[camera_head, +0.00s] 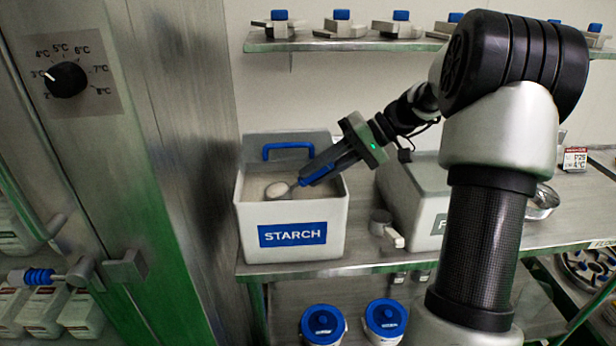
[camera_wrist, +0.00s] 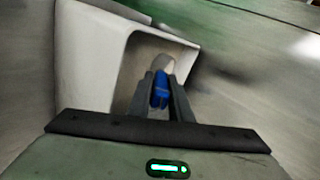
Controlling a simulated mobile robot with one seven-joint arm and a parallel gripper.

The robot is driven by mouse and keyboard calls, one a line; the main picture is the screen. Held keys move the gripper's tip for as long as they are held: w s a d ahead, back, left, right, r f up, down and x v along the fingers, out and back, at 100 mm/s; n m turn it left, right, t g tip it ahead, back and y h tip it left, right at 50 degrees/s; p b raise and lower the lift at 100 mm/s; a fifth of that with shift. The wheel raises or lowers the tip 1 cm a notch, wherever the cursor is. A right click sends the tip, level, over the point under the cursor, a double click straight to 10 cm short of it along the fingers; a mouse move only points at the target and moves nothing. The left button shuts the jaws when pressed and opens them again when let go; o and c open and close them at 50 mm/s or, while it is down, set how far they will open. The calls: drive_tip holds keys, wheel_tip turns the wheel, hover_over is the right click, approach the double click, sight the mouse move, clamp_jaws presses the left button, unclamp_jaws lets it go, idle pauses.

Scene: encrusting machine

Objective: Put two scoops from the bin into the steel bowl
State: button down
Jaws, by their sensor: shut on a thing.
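A white bin (camera_head: 292,215) with a blue STARCH label stands on the steel bench and holds pale powder. My gripper (camera_head: 316,174) reaches down over its right side, shut on the blue handle of a scoop (camera_head: 276,190). The scoop's head is inside the bin at powder level, with a rounded pale heap showing on it. In the wrist view the blue handle sits between my fingers (camera_wrist: 161,88), with the pale scoop head beyond. A shiny steel bowl (camera_head: 544,203) is at the right, mostly hidden behind my arm.
A second bin (camera_head: 418,205) with a partly hidden label stands to the right. A small scoop (camera_head: 383,226) lies on the bench between the bins. A shelf (camera_head: 350,44) with blue-knobbed parts runs above. A steel cabinet with a dial (camera_head: 67,80) is at left. Blue-lidded tubs (camera_head: 323,322) stand below.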

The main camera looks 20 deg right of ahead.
drive_tip(key=shift+s+d+y, duration=0.1)
drive_tip(key=shift+d+y, duration=0.3)
wheel_tip(320, 180, up, 2)
drive_tip(key=shift+r+p, duration=0.1)
drive_tip(key=shift+p, duration=0.6)
drive_tip(key=shift+t+y, duration=0.3)
drive_tip(key=shift+y, duration=0.5)
drive_tip(key=shift+s+d+r+p, duration=0.1)
drive_tip(key=shift+d+r+p, duration=0.15)
drive_tip(key=shift+r+p, duration=0.8)
drive_tip(key=shift+d+r+p, duration=0.25)
drive_tip(key=shift+r+p, duration=0.3)
drive_tip(key=shift+r, duration=1)
drive_tip(key=shift+s+d+r+p, duration=0.1)
drive_tip(key=shift+d+r+p, duration=0.15)
drive_tip(key=shift+r+p, duration=0.8)
drive_tip(key=shift+r, duration=0.25)
